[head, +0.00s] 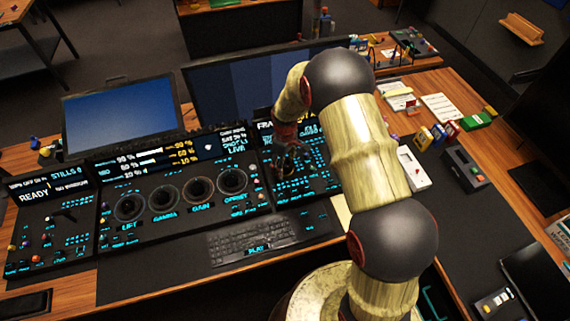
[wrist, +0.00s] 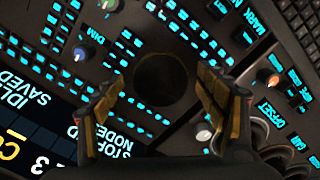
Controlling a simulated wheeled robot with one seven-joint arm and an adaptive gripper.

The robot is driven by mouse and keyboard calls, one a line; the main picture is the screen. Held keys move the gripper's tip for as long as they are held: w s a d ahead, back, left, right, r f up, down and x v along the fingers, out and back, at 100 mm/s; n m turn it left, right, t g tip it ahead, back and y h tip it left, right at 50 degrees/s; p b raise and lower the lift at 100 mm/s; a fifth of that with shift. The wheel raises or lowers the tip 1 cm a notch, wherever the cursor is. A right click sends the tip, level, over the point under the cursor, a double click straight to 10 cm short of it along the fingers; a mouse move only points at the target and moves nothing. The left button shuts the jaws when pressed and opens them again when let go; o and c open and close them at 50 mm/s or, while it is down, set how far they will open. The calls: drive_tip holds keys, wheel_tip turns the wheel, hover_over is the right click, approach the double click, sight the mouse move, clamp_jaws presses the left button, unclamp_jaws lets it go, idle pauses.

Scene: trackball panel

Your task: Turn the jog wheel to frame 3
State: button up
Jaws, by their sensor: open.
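The jog wheel (wrist: 162,74) is a dark round disc among glowing cyan keys in the wrist view. My gripper (wrist: 161,82) is open, with one finger on each side of the wheel in that picture. I cannot tell whether the fingers touch it. In the head view my gripper (head: 292,158) is over the right-hand panel (head: 312,187) and hides the wheel. That panel's display (head: 263,127) starts with "FRA" and is mostly behind my arm. In the wrist view a tilted display (wrist: 25,125) reads "SAVED" and shows a "3", partly cut off.
Small knobs stand near the wheel, including a blue-tipped one (wrist: 80,52) and an orange-tipped one (wrist: 270,79). Left of the panel are several large trackballs (head: 232,181). A keyboard (head: 262,238) lies in front. A white box (head: 414,168) stands to the right.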

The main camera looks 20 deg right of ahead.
sight(285, 165)
wheel_tip(285, 165, up, 12)
idle(0.7)
idle(0.4)
